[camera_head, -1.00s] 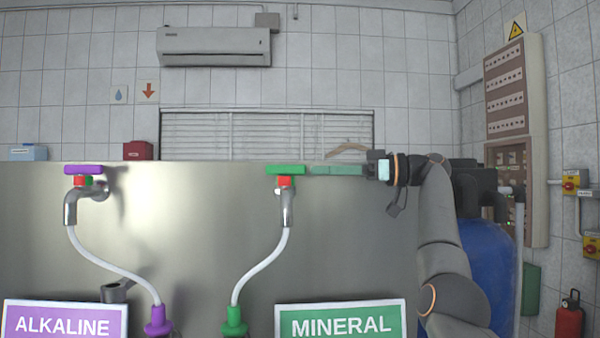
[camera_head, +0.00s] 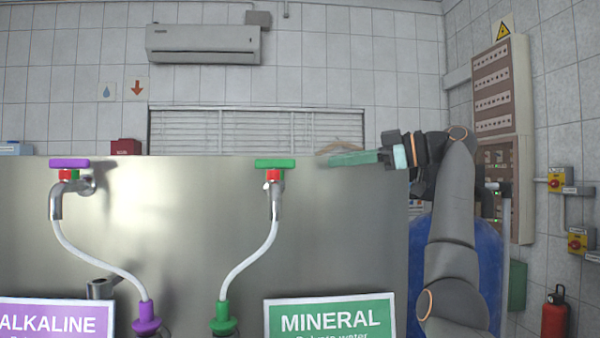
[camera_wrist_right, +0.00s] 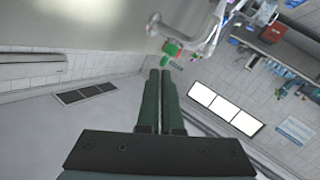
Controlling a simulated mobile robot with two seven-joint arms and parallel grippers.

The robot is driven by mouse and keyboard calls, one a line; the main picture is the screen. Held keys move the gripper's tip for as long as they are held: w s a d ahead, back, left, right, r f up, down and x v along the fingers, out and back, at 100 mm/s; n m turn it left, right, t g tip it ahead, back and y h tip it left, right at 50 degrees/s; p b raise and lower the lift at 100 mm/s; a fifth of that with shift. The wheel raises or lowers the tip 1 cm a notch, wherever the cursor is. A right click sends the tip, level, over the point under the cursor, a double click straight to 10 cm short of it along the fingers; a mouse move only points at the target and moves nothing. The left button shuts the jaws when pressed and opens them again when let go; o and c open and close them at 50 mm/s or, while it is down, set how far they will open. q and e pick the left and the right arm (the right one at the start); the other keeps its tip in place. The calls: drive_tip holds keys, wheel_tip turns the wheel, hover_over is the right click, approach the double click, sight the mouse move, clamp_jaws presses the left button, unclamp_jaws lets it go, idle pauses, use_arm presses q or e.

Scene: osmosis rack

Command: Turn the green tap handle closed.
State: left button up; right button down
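The green tap handle (camera_head: 275,163) sits on a red collar on top of the metal mineral tap (camera_head: 276,200). It lies crosswise, left to right in the head view. My right gripper (camera_head: 325,159) is to the right of the handle at about the same height, with a visible gap between. Its two green fingers lie together, shut and empty. In the right wrist view the fingertips (camera_wrist_right: 160,72) point toward the green handle (camera_wrist_right: 172,49) and tap, not touching them in the picture. My left gripper is not in view.
A steel panel (camera_head: 170,230) carries the taps. The purple-handled alkaline tap (camera_head: 69,164) is at the left. White hoses run down to green and purple fittings. A mineral sign (camera_head: 331,320) is below. A blue tank (camera_head: 490,270) stands behind my right arm.

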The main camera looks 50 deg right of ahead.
drive_tip(key=s+a+f+n+t+h+b, duration=0.15)
drive_tip(key=s+a+n+h+b, duration=0.3)
drive_tip(key=a+n+h, duration=0.55)
drive_tip(key=m+y+p, duration=0.1)
drive_tip(key=m+p, duration=0.2)
approach(281, 165)
drive_tip(key=w+a, duration=0.2)
drive_tip(key=w, duration=0.2)
drive_tip(key=shift+w+d+f+t, duration=0.25)
drive_tip(key=shift+w+d, duration=0.2)
drive_tip(key=shift+d, duration=0.25)
drive_tip(key=shift+w+d+f+t, duration=0.2)
drive_tip(key=shift+w+d, duration=0.25)
drive_tip(key=shift+d, duration=0.25)
